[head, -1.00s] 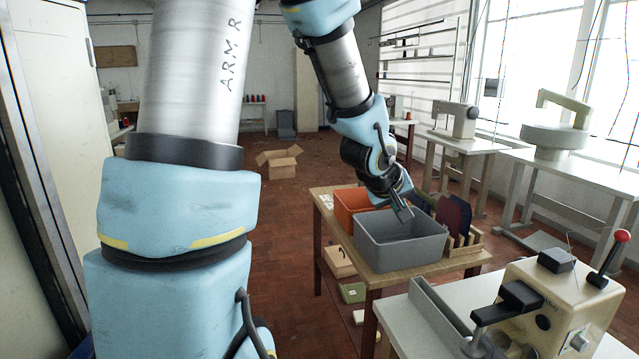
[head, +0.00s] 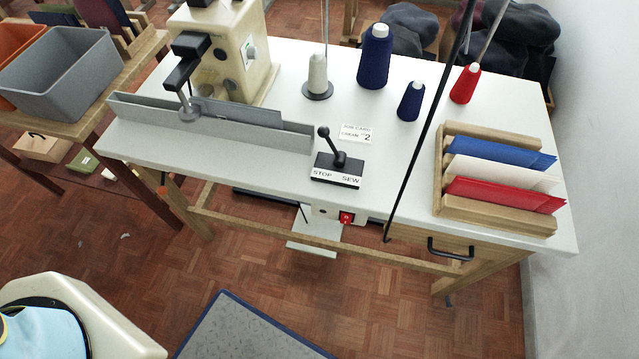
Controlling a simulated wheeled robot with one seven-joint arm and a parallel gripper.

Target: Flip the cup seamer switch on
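A cream sewing machine (head: 222,55) with a black arm stands at the left of a white-topped table (head: 270,160); no label I can read names it as the cup seamer. On the tabletop, a black lever (head: 331,146) stands on a base marked STOP on the left and SEW on the right. The lever leans left, toward STOP. My gripper is out of the head view.
A grey rail (head: 215,122) runs along the table's left front. Thread cones (head: 375,58) and a wooden rack (head: 490,213) of coloured cloth pieces stand on the table. A black rod (head: 430,130) crosses the view diagonally.

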